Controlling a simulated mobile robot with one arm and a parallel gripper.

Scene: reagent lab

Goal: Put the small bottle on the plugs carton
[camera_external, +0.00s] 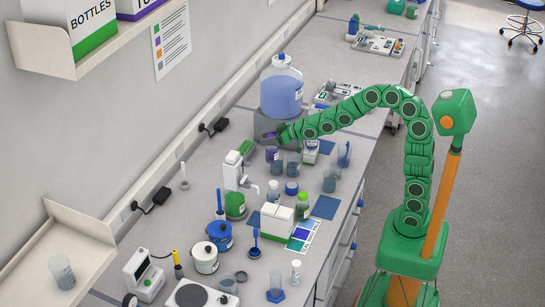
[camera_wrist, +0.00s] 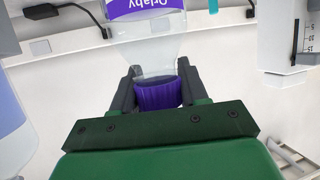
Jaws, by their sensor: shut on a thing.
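The small bottle shows in the wrist view as a clear bottle (camera_wrist: 150,52) with a purple label and a ribbed purple cap. My gripper (camera_wrist: 158,92) is shut on it at the cap and neck. In the external view my gripper (camera_external: 282,134) is in front of the grey block under the blue carboy, and the bottle's purple label (camera_external: 271,154) shows below it. I cannot tell whether its base touches the bench. A white and green carton (camera_external: 277,219) stands nearer the bench front; its lettering is too small to read, so I cannot confirm it is the plugs carton.
The large blue carboy (camera_external: 282,90) stands beyond the gripper. A green bottle (camera_external: 303,205) stands beside the carton, next to a colored chart (camera_external: 302,237).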

